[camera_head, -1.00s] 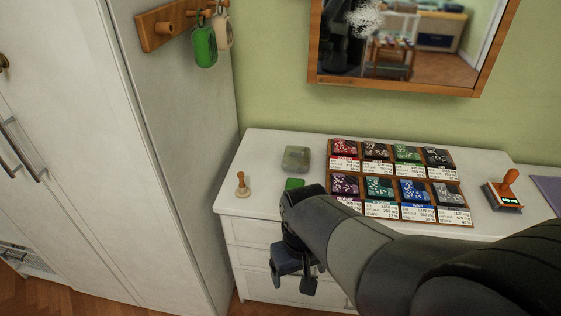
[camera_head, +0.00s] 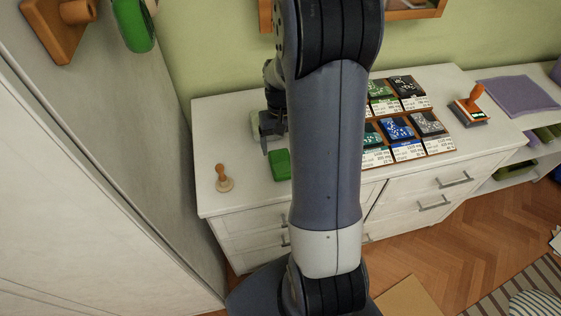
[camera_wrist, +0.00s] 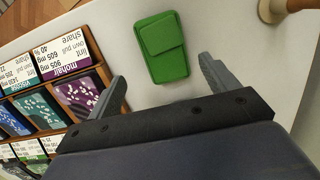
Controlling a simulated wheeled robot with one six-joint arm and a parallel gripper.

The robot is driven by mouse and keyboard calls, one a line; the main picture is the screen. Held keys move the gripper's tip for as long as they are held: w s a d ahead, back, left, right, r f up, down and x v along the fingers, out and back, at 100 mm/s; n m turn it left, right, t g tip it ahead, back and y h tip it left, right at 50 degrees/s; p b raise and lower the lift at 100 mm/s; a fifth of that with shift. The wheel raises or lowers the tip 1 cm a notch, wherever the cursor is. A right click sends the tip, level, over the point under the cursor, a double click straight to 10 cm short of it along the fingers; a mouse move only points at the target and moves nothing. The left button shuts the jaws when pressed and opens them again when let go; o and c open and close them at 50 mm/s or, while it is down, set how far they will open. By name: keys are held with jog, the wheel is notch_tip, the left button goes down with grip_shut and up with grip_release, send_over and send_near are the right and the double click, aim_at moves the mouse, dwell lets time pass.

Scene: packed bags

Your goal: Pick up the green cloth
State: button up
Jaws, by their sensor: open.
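The green cloth (camera_head: 279,164) is a small folded, flat rectangle lying on the white dresser top (camera_head: 245,196), near its front left. In the wrist view the green cloth (camera_wrist: 162,47) lies beyond and between my two fingertips, apart from both. My gripper (camera_head: 268,132) is open and empty, just behind the cloth in the head view. In the wrist view my gripper (camera_wrist: 163,70) shows both fingers spread wider than the cloth. My arm hides part of the dresser and the left part of the packet rack.
A wooden-handled stamp (camera_head: 222,178) stands left of the cloth. A rack of labelled packets (camera_wrist: 62,85) lies beside the cloth. An orange-handled stamp (camera_head: 471,106) and purple cloth (camera_head: 517,95) are farther right.

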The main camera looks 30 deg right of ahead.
aim_at(281, 161)
jog(key=f, duration=0.4)
jog(key=a+f, duration=0.1)
jog(key=f, duration=0.1)
jog(key=shift+s+f, duration=0.15)
jog(key=shift+s, duration=0.25)
jog(key=shift+c, duration=0.3)
